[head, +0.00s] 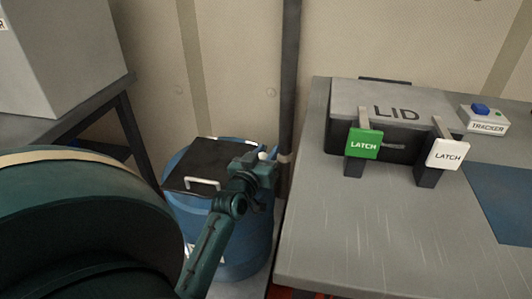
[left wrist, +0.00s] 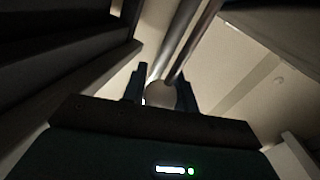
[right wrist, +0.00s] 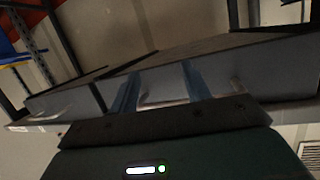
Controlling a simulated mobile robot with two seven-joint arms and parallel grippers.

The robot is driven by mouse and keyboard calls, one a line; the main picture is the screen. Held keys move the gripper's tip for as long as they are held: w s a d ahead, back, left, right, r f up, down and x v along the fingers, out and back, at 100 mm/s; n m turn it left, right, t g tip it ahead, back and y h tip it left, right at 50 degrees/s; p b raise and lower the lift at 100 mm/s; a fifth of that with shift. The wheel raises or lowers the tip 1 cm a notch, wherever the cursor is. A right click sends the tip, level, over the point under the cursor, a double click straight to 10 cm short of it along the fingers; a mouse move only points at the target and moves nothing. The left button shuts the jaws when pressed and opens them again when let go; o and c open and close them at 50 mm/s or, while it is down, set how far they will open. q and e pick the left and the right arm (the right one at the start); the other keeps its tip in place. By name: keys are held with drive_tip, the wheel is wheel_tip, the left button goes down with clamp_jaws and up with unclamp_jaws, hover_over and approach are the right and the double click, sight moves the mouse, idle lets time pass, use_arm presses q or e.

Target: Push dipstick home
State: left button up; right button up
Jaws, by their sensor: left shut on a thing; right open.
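My left gripper (head: 257,167) is above the right side of the blue drum (head: 235,240). A small pale knob (head: 262,156), which looks like the dipstick's top, shows at its fingertips. In the left wrist view, the round knob (left wrist: 160,95) sits between the two fingers of the left gripper, which is shut on it. The dipstick's shaft and the place where it enters the drum are hidden, so I cannot tell how deep it sits. My right gripper (right wrist: 162,92) is open and empty in the right wrist view, and is out of the head view.
The drum has a black lid (head: 215,152) with a white handle (head: 202,185). A dark vertical pipe (head: 290,80) stands behind it. A grey table (head: 340,240) at the right bears a lidded box (head: 375,97) with a green latch (head: 363,144), a white latch (head: 447,154) and a tracker (head: 484,120).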

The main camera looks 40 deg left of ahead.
use_arm(q)
clamp_jaws()
drive_tip(key=shift+f, duration=0.1)
wheel_tip(320, 180, down, 4)
drive_tip(key=shift+r+b, duration=0.15)
drive_tip(key=shift+b, duration=0.85)
drive_tip(key=shift+f, duration=0.2)
use_arm(e)
drive_tip(key=shift+w+a+f+n, duration=0.15)
drive_tip(key=shift+a+f, duration=0.05)
drive_tip(key=shift+f, duration=0.35)
drive_tip(key=shift+w+a+f+n, duration=0.15)
drive_tip(key=shift+a+f, duration=0.05)
drive_tip(key=shift+f, duration=0.3)
use_arm(q)
drive_tip(key=o, duration=0.6)
unclamp_jaws()
drive_tip(key=shift+o, duration=0.9)
use_arm(e)
drive_tip(key=shift+s, duration=0.15)
use_arm(q)
drive_tip(key=shift+r, duration=0.1)
